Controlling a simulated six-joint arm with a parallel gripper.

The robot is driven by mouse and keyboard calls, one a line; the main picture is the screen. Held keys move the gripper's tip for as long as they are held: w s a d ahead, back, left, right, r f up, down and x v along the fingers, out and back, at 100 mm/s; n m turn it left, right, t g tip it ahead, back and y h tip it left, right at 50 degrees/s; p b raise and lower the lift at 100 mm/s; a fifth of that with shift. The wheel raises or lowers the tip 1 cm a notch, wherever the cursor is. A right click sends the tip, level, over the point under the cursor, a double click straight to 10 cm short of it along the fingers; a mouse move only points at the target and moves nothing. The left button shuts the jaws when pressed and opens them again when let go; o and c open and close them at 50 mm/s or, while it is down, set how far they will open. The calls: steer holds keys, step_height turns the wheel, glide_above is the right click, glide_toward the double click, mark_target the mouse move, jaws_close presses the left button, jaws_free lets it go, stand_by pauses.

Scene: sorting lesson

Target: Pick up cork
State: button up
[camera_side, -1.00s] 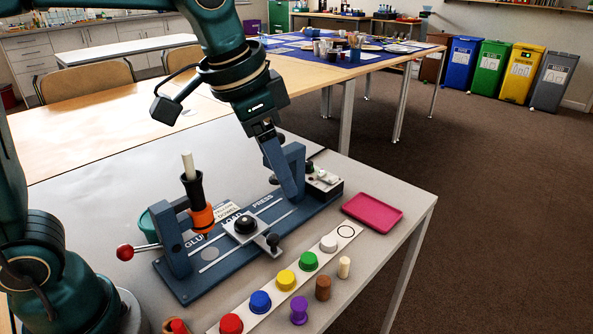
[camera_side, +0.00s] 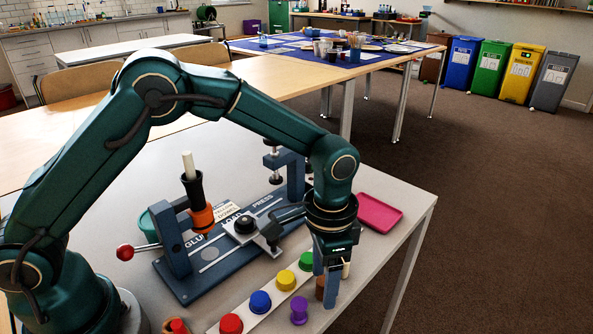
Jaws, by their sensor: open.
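The brown cork (camera_side: 319,289) stands upright on the table at the front right, beside the strip of coloured caps. My gripper (camera_side: 325,287) is right at the cork, pointing down with its fingers open. One finger is in front and covers much of the cork, so whether either finger touches it cannot be told.
A pale peg (camera_side: 346,270) stands close to the right of my gripper, and a purple piece (camera_side: 299,310) stands to its left. The white strip (camera_side: 243,307) carries several coloured caps. A blue press fixture (camera_side: 203,286) and a pink tray (camera_side: 379,211) lie behind.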

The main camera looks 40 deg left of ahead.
steer(key=shift+f, duration=0.5)
jaws_close()
